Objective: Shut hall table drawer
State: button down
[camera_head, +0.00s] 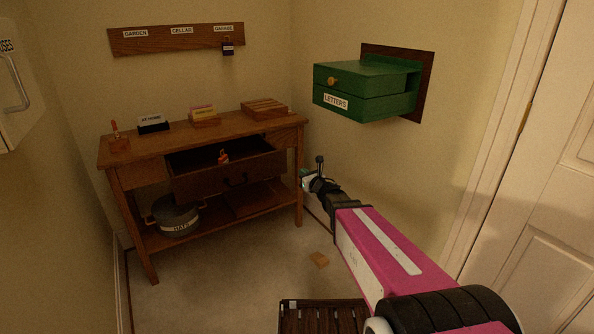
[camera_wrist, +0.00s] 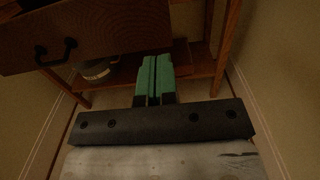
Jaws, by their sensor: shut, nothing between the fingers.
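The wooden hall table (camera_head: 120,176) stands against the back wall. Its drawer (camera_head: 232,178) is pulled out, with a dark bail handle on the front and a small red and pale item (camera_head: 223,157) inside. My gripper (camera_head: 305,178) is to the right of the drawer, beside the table's right front leg, and is shut and empty. In the wrist view the green fingers (camera_wrist: 154,80) are together, pointing at the space under the drawer. The drawer front (camera_wrist: 90,38) with its handle is at the upper left there, apart from the fingers.
A green LETTERS box (camera_head: 365,90) juts from the right wall above my arm. A slatted dark item (camera_head: 322,316) is at the bottom. The floor before the table is mostly clear.

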aim_at(264, 142)
jog(key=x, duration=1.3)
jog(key=shift+w+a, duration=0.1)
jog(key=shift+w, duration=0.2)
jog(key=x, duration=2.4)
jog(key=shift+w+r, duration=0.1)
jog(key=shift+w, duration=0.35)
